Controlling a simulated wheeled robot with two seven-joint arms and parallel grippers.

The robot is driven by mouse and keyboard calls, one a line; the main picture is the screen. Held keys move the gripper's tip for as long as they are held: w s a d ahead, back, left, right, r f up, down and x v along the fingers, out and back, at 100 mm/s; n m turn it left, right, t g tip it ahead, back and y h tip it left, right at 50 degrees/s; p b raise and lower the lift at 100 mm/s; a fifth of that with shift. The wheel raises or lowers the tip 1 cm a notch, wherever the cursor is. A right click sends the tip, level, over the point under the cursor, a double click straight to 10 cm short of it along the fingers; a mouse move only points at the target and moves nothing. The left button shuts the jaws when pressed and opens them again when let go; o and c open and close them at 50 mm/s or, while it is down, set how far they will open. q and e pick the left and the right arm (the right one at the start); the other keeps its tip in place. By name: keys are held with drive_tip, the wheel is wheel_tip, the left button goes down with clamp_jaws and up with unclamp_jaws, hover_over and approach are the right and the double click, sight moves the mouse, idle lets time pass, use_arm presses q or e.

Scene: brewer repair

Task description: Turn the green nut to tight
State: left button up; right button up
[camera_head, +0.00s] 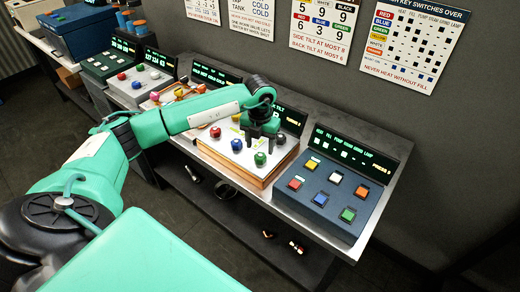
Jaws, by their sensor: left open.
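A green nut (260,158) sits at the front of the white-topped unit (226,155) with a copper-coloured edge, near the middle of the bench. A blue nut (237,145) and a red nut (215,131) stand to its left, and a dark grey one (280,138) stands behind it to the right. My left gripper (260,146) points down over this unit, open, with its dark fingers just behind the green nut. I cannot tell whether they touch it. The gripper hides part of the unit's top. My right gripper is not in view.
A dark box (328,203) with several coloured square buttons stands to the right on the bench. More panels with coloured knobs (138,80) line the bench to the left. Posters hang on the wall behind. A lower shelf (240,208) holds small parts.

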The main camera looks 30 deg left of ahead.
sight(260, 156)
use_arm(q)
drive_tip(key=shift+f+p, duration=0.55)
drive_tip(key=shift+f, duration=1.75)
drive_tip(key=c, duration=1)
